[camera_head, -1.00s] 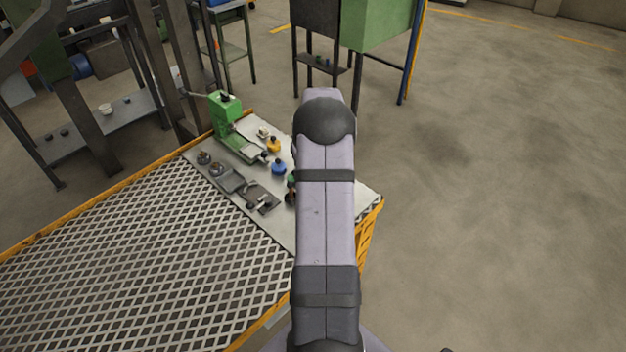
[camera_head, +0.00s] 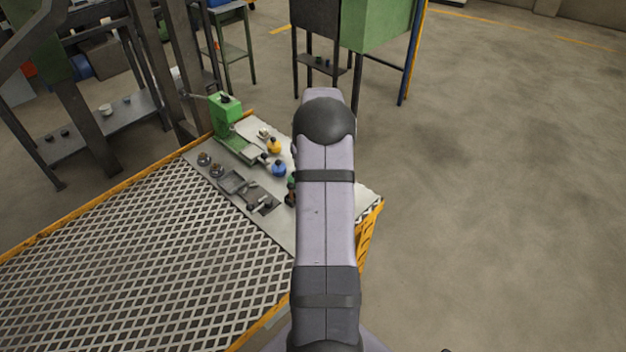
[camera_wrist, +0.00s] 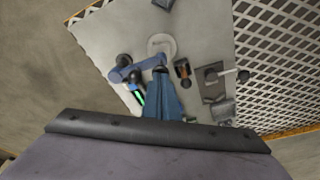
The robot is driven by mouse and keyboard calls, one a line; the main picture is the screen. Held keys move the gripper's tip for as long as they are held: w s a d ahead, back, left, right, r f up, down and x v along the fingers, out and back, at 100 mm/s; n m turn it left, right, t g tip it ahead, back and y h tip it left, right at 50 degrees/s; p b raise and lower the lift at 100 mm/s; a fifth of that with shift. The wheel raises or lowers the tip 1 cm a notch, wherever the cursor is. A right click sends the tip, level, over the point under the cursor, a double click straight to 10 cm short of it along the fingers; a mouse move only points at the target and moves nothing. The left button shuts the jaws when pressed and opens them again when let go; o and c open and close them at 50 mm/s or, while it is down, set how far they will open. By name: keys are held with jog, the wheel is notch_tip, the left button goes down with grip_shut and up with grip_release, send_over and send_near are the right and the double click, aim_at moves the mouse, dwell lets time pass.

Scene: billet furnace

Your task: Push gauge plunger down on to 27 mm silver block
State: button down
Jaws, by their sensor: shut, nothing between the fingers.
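A gauge with a blue arm (camera_wrist: 124,73) and a round pale base (camera_wrist: 162,44) stands on the grey plate in the wrist view. A dark round part sits along its arm, and a small green patch (camera_wrist: 138,98) shows below. My gripper (camera_wrist: 160,70), blue and tapered, is shut and empty. Its tips overlap the gauge near the base in this view; I cannot tell whether they touch the plunger. I cannot make out the silver block, which may be hidden by the tips or gauge. In the head view my arm hides my gripper and most of the gauge.
The grey plate (camera_head: 318,232) also carries a green press (camera_head: 226,115), a yellow knobbed piece (camera_head: 274,146), a blue one (camera_head: 279,168) and a dark tray (camera_head: 232,182). An orange-and-black piece (camera_wrist: 183,71) stands near the gauge. Metal mesh (camera_head: 130,250) adjoins the plate.

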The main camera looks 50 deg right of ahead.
jog(key=shift+r+p, duration=0.3)
jog(key=shift+r, duration=0.35)
jog(key=shift+r, duration=0.1)
jog(key=shift+r+p, duration=1.75)
jog(key=shift+r, duration=0.65)
